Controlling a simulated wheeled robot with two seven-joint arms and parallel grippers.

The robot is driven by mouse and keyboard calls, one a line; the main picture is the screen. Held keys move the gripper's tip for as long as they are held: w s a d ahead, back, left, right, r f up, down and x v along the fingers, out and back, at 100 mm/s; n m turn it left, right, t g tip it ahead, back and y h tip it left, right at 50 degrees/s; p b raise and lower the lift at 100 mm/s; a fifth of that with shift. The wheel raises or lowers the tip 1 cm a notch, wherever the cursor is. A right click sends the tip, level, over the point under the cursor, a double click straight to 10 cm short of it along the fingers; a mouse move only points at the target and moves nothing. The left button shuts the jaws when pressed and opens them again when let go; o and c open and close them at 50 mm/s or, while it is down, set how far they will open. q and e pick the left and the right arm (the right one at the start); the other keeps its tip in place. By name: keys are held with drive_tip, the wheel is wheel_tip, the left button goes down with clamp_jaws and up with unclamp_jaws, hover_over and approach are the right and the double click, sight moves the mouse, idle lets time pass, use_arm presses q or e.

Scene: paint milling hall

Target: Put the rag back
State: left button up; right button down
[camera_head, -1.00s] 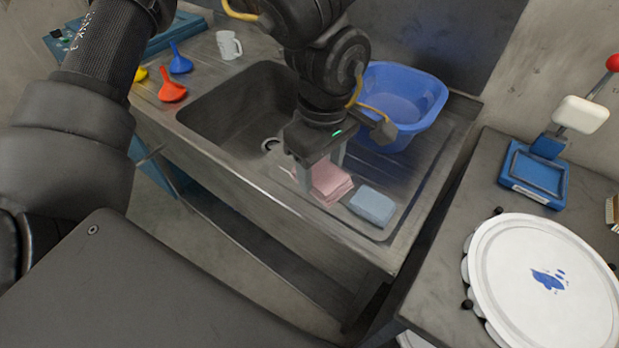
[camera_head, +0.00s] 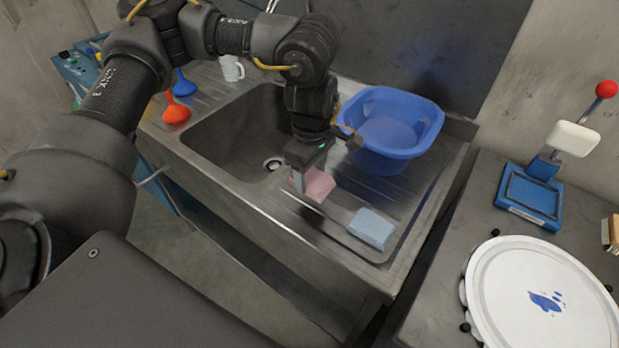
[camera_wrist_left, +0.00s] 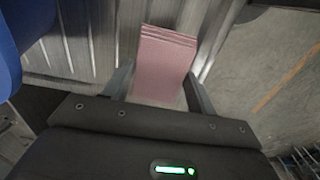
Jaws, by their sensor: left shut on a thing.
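The rag is a folded pink cloth (camera_head: 319,184) at the sink's drainboard in the head view. It also shows in the left wrist view as a pink folded stack (camera_wrist_left: 163,66) between the two fingers. My left gripper (camera_head: 308,186) is shut on the pink rag, pointing down. Whether the rag touches the drainboard is hard to tell. A light blue folded cloth (camera_head: 371,229) lies on the drainboard to the right of the pink one. My right gripper is not in view.
A blue basin (camera_head: 391,128) stands on the drainboard behind the gripper. The sink bowl (camera_head: 235,135) is open to the left. Red (camera_head: 175,113) and blue (camera_head: 183,84) funnels and a white mug (camera_head: 231,69) stand at the back left. A bench with a white lid (camera_head: 545,300) is at right.

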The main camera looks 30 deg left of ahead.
sight(309, 181)
use_arm(q)
drive_tip(key=shift+w+a+f, duration=0.3)
drive_tip(key=shift+w+f, duration=0.05)
drive_tip(key=shift+f, duration=0.2)
drive_tip(key=shift+w+a+f, duration=0.25)
drive_tip(key=shift+w+f, duration=0.05)
drive_tip(key=shift+f, duration=0.25)
wheel_tip(309, 181, down, 3)
drive_tip(key=shift+w+a+p, duration=0.1)
drive_tip(key=shift+w+p, duration=0.05)
drive_tip(key=shift+p, duration=0.5)
drive_tip(key=shift+f, duration=0.15)
drive_tip(key=shift+f, duration=0.2)
drive_tip(key=o, duration=1)
drive_tip(key=shift+o, duration=0.2)
drive_tip(key=shift+r, duration=0.1)
